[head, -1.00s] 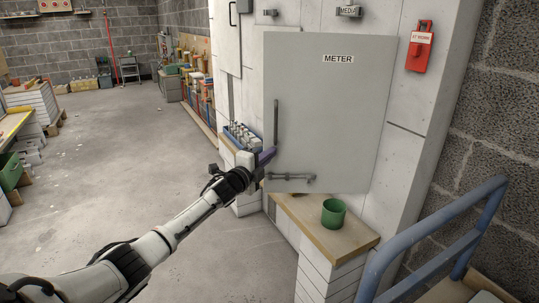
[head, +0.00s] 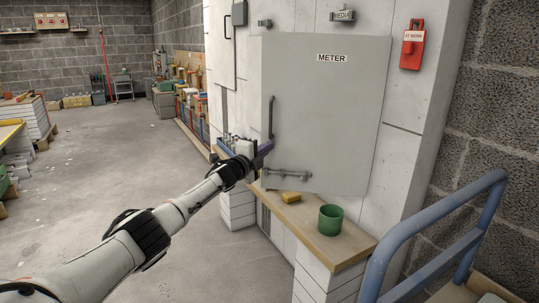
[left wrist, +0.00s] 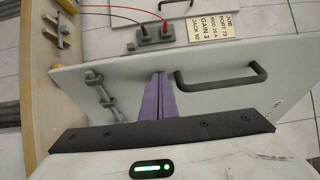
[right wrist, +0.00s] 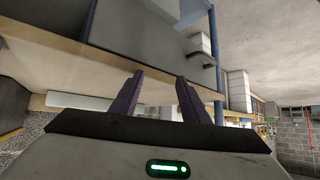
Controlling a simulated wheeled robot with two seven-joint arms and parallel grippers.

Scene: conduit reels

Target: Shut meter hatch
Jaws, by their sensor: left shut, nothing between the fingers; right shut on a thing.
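The meter hatch (head: 330,120) is a grey panel marked METER, with a dark handle (head: 270,118) near its left edge and a bar latch (head: 286,174) low down. It stands out from the white wall. In the left wrist view its edge (left wrist: 200,57) is apart from the wall behind. My left gripper (head: 265,150) is shut and empty, its purple fingertips (left wrist: 160,76) at the panel between latch and handle; contact is hard to tell. My right gripper (right wrist: 160,78) shows only in its wrist view, fingers apart; what it holds is not clear.
A wooden ledge (head: 325,246) below the hatch carries a green cup (head: 331,219) and a yellow block (head: 290,197). A blue rail (head: 430,225) stands at front right. A red wall box (head: 412,46) hangs at upper right.

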